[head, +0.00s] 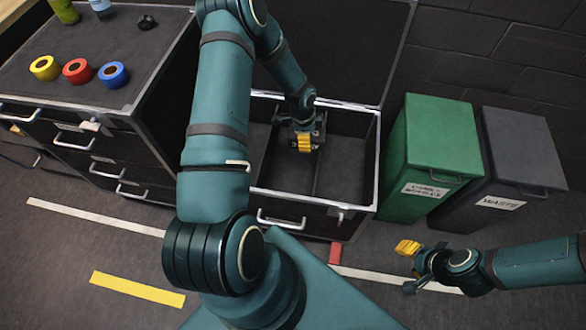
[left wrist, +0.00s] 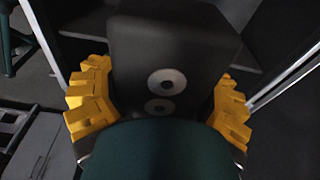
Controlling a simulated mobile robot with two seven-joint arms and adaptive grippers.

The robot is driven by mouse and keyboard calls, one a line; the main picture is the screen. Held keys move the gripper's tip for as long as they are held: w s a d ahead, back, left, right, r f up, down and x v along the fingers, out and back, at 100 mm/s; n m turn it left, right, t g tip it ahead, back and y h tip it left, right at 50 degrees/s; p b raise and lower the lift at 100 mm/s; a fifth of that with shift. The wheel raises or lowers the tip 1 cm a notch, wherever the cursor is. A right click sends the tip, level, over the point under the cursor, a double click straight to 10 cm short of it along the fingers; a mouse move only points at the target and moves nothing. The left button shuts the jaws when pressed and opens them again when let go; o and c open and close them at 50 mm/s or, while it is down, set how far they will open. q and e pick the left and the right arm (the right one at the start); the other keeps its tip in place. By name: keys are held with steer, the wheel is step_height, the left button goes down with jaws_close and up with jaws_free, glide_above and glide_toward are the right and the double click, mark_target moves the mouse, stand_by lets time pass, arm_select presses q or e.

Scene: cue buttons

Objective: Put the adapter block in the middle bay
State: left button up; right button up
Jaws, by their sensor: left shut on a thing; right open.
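The adapter block (left wrist: 170,50) is a dark box with two round silver fittings on its face. It fills the space between the yellow fingers of my left gripper (left wrist: 160,105) in the left wrist view. In the head view my left gripper (head: 304,142) is over the open case (head: 374,160), in line with the middle bay (head: 291,178) between two dividers. The block is mostly hidden there, and I cannot tell its height above the bay floor. My right gripper (head: 408,268) is open and empty, low on the right, well away from the case.
A green bin (head: 435,150) and a dark grey waste bin (head: 525,155) stand right of the case. The case's right bay (head: 345,165) looks empty.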

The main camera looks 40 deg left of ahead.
arm_select(q)
glide_above(299, 181)
step_height(299, 181, down, 7)
steer(key=shift+m, duration=0.3)
step_height(299, 181, down, 12)
steer(key=b, duration=0.3)
steer(key=shift+s+a+r, duration=0.1)
steer(key=shift+a+r, duration=0.05)
steer(key=shift+f+b, duration=0.85)
steer(key=shift+f, duration=1.8)
steer(key=o, duration=1.2)
steer(key=shift+o, duration=0.2)
